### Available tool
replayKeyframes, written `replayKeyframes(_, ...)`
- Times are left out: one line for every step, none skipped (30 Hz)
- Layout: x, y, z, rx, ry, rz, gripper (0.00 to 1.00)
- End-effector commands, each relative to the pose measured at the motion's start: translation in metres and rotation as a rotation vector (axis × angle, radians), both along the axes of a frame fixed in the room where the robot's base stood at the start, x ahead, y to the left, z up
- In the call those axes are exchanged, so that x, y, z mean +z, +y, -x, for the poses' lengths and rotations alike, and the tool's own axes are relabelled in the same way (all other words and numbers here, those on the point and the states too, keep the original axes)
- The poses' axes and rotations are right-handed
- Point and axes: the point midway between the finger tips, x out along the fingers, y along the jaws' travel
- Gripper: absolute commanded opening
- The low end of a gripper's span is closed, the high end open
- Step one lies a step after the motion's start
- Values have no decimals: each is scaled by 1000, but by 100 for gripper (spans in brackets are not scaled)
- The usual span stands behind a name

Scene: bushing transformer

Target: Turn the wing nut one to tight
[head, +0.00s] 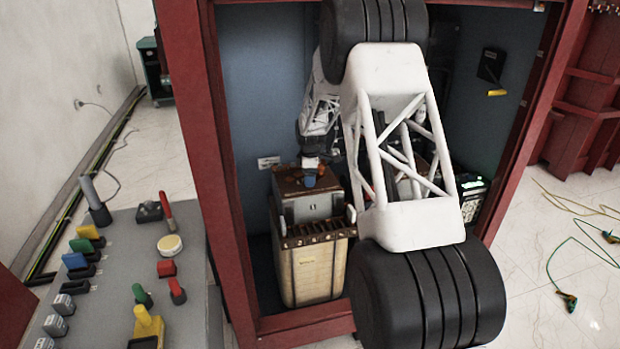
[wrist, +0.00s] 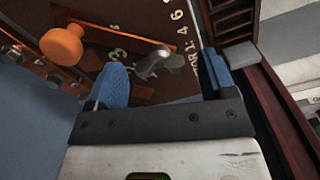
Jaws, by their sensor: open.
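A grey metal wing nut (wrist: 153,61) shows in the wrist view on a brown panel (wrist: 112,14) with white numbers and lettering. My gripper (wrist: 161,70) has two blue fingers, open and spread to either side of the nut in the picture. A gap shows between each finger and the nut; I cannot tell how deep the fingertips reach. In the head view my gripper (head: 310,172) is over the brown-topped transformer (head: 312,207) inside the red cabinet. The wing nut cannot be made out there.
An orange knob (wrist: 62,45) stands left of the fingers in the wrist view, with bolts near it. A grey console (head: 120,245) with levers and buttons stands at left.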

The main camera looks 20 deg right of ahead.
Motion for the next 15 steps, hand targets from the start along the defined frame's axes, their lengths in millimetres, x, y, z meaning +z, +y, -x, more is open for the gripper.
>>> replayKeyframes(-3,0,0,0,0,0,77)
replayKeyframes(-5,0,0,0,0,0,77)
replayKeyframes(-6,0,0,0,0,0,77)
replayKeyframes(-6,0,0,0,0,0,77)
replayKeyframes(-7,0,0,0,0,0,77)
replayKeyframes(-7,0,0,0,0,0,77)
replayKeyframes(-7,0,0,0,0,0,77)
replayKeyframes(-7,0,0,0,0,0,77)
replayKeyframes(-7,0,0,0,0,0,77)
replayKeyframes(-7,0,0,0,0,0,77)
replayKeyframes(-7,0,0,0,0,0,77)
replayKeyframes(-7,0,0,0,0,0,77)
replayKeyframes(-7,0,0,0,0,0,75)
replayKeyframes(-7,0,0,0,0,0,70)
replayKeyframes(-7,0,0,0,0,0,64)
